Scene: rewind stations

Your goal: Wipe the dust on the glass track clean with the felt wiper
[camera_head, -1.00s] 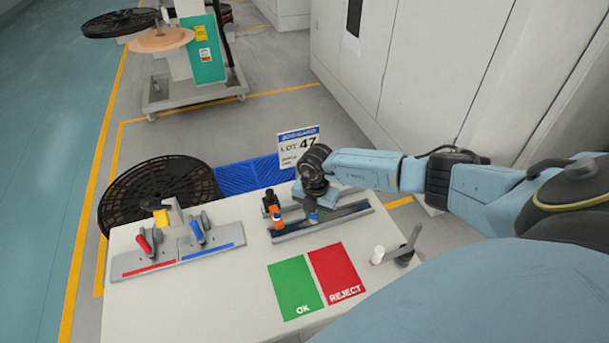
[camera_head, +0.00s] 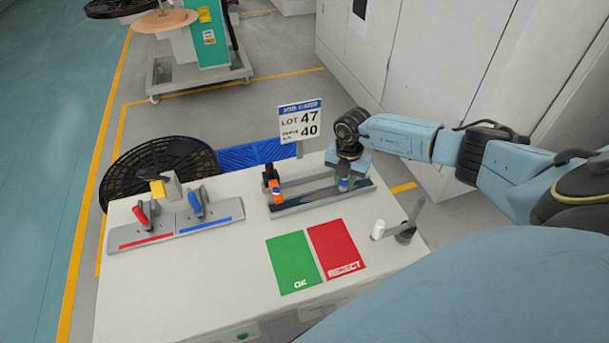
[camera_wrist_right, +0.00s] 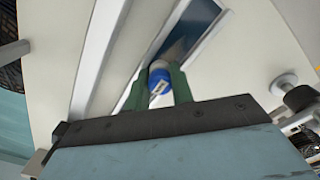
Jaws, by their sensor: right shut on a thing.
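The glass track (camera_head: 308,197) is a dark strip in a grey frame on the white table. It also shows as dark blue glass between pale rails in the right wrist view (camera_wrist_right: 201,16). My right gripper (camera_head: 344,184) is over the track's right end. Its green fingers (camera_wrist_right: 160,88) are shut on the felt wiper (camera_wrist_right: 158,77), whose blue round end shows between them. The wiper's grey lower part points to the glass; I cannot tell whether it touches. I cannot make out dust on the glass. My left gripper is not in view.
A black and orange device (camera_head: 273,184) stands at the track's left end. Green OK (camera_head: 293,262) and red REJECT (camera_head: 336,247) mats lie in front. A post with a white cylinder (camera_head: 378,229) stands at the right.

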